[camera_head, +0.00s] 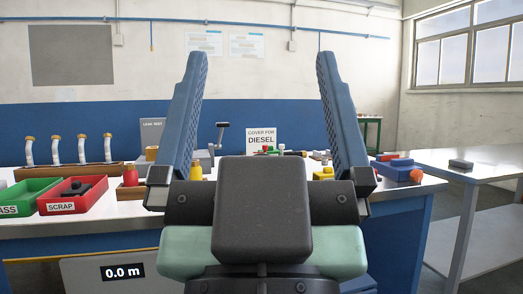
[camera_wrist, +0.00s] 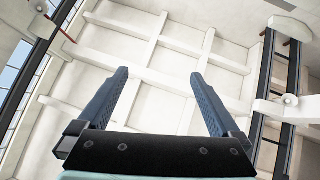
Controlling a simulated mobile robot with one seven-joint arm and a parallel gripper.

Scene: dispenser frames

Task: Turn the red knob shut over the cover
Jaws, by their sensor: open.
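My gripper (camera_head: 260,60) is raised in front of the head camera, its two blue fingers wide apart with nothing between them. The wrist view also shows my gripper (camera_wrist: 160,75) open and empty, facing the ceiling. A white sign reading "COVER FOR DIESEL" (camera_head: 262,138) stands at the back of the workbench, seen between the fingers. Small red and green parts (camera_head: 267,149) show at its foot, too small to tell whether one is the red knob. My gripper is well apart from them. My wrist hides much of the bench below the sign, and I cannot make out a cover.
On the bench's left are a red SCRAP bin (camera_head: 62,208) with dark pieces in it, a green bin (camera_head: 27,195) and a rack of several pipes (camera_head: 82,152). A blue tray (camera_head: 392,172) with red and orange items sits at right. A side table (camera_head: 482,160) stands further right.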

